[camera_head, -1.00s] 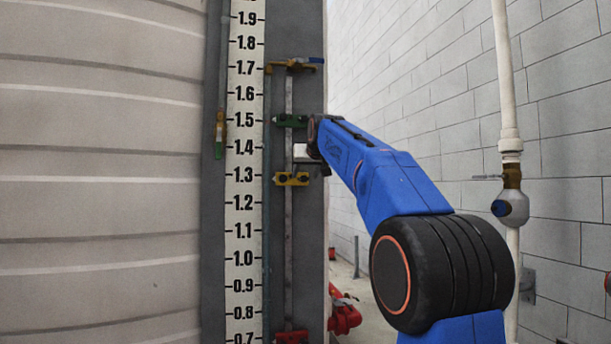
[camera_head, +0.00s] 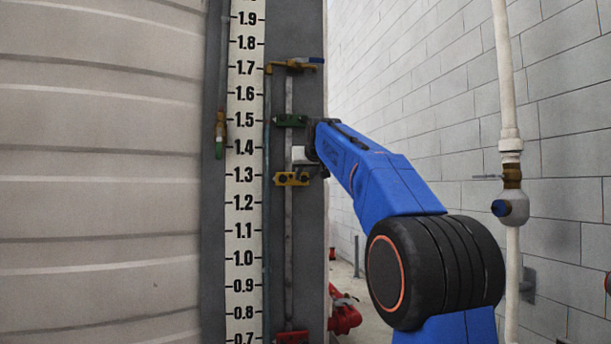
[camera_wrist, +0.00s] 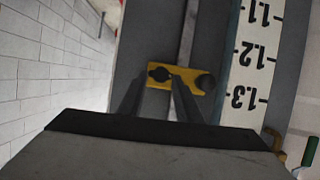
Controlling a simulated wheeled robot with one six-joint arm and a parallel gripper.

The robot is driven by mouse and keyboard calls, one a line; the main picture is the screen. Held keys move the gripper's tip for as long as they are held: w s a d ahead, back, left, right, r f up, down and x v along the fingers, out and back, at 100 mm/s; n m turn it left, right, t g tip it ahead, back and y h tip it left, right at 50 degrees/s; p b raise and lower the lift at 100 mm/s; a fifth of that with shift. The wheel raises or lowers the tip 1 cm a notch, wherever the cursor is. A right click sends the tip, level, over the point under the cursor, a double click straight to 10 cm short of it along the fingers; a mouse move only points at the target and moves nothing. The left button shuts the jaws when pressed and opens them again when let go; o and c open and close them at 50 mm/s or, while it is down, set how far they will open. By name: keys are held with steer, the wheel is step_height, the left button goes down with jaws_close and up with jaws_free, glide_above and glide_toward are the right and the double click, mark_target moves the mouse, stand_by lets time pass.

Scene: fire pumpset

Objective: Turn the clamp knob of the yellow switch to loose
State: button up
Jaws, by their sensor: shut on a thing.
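The yellow switch (camera_head: 291,180) is a small yellow bracket on the vertical rod, at about 1.3 on the scale. In the wrist view the yellow switch (camera_wrist: 183,79) appears upside down, with a dark round knob (camera_wrist: 160,74) at its left end and a dark notch or second knob at its right end. My gripper (camera_wrist: 157,86) reaches the switch with one finger on each side of the left knob, and is shut on it. In the head view my gripper (camera_head: 304,160) is just above the switch's right end. The exact finger contact is partly hidden, and the knob's turn angle is unclear.
A green switch (camera_head: 290,120) sits above on the same rod, close to my wrist. A yellow valve (camera_head: 296,66) is at the rod's top and a red one (camera_head: 291,337) lower down. The white scale (camera_head: 245,200) runs alongside. A white pipe (camera_head: 505,90) stands at right.

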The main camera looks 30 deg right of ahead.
steer(key=n+h, duration=0.1)
steer(key=n, duration=0.2)
steer(key=shift+w+a+h, duration=0.1)
steer(key=shift+a+h, duration=0.3)
steer(key=n, duration=0.1)
steer(key=n+h, duration=0.2)
steer(key=shift+a+f, duration=0.25)
steer(key=n+h, duration=0.2)
steer(key=n, duration=0.1)
steer(key=shift+w+a+f+n, duration=0.1)
steer(key=shift+a+f+n, duration=0.05)
steer(key=shift+f+n, duration=0.2)
steer(key=n, duration=0.1)
steer(key=n+h, duration=0.1)
steer(key=n, duration=0.1)
steer(key=shift+f+t, duration=0.3)
steer(key=shift+t, duration=0.1)
steer(key=shift+n, duration=0.35)
steer(key=o, duration=1)
steer(key=shift+h, duration=0.3)
steer(key=shift+o, duration=0.2)
steer(key=shift+a, duration=0.1)
